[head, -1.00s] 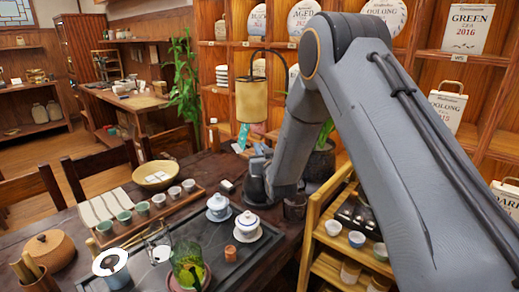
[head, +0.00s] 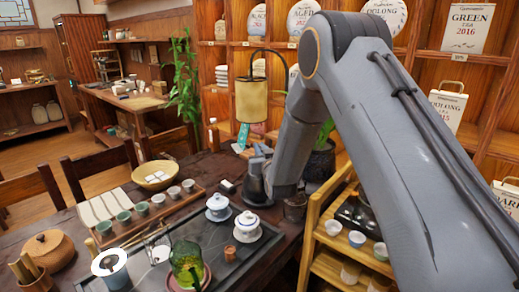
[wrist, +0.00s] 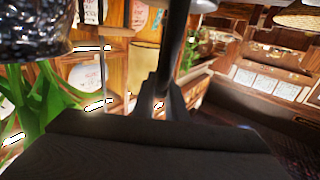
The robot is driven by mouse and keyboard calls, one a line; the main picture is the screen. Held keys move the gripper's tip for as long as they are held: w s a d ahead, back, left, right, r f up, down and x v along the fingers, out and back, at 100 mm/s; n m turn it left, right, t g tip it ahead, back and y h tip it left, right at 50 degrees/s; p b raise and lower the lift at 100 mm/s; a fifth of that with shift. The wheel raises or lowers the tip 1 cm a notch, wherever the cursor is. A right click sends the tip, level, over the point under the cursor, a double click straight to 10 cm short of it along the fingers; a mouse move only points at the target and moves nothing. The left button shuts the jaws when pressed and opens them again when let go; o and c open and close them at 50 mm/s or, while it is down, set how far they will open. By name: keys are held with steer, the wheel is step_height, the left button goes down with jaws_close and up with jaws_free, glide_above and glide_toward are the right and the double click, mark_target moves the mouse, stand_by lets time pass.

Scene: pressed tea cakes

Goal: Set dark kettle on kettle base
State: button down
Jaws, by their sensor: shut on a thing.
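In the wrist view my gripper (wrist: 163,88) is shut on a dark upright bar (wrist: 174,40), which looks like the dark kettle's handle. The kettle's body does not show clearly there. In the head view my arm bends down past the far right of the dark table, and its dark wrist end hides the fingers and what they hold. I cannot pick out the kettle base with certainty.
A tea tray with lidded white cups (head: 247,226) and a green glass pot (head: 187,264) is on the table. A hanging lamp (head: 251,100) and a potted plant (head: 318,163) stand near my arm. A wooden rack (head: 318,232) with cups is at right.

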steer(key=shift+f+b, duration=0.35)
stand_by(0.3)
steer(key=c, duration=2.1)
jaws_free()
steer(key=shift+f, duration=0.25)
steer(key=shift+p+v, duration=1.75)
steer(key=shift+v, duration=3.8)
steer(key=shift+r, duration=0.15)
steer(key=s+d+m+g+h, duration=0.2)
steer(key=s+d+g+h, duration=0.2)
steer(key=s+d+g, duration=0.6)
steer(key=shift+s+d+f+m+g+h, duration=0.2)
steer(key=shift+s+d+g, duration=1.2)
steer(key=shift+s, duration=2.7)
steer(key=shift+s+d+f+m+g+h, duration=0.15)
steer(key=shift+s+d+g, duration=0.5)
steer(key=shift+s+d, duration=2.4)
steer(key=shift+s+d+f+m+g+h, duration=0.2)
steer(key=shift+s+d+g, duration=0.65)
steer(key=shift+s, duration=4.3)
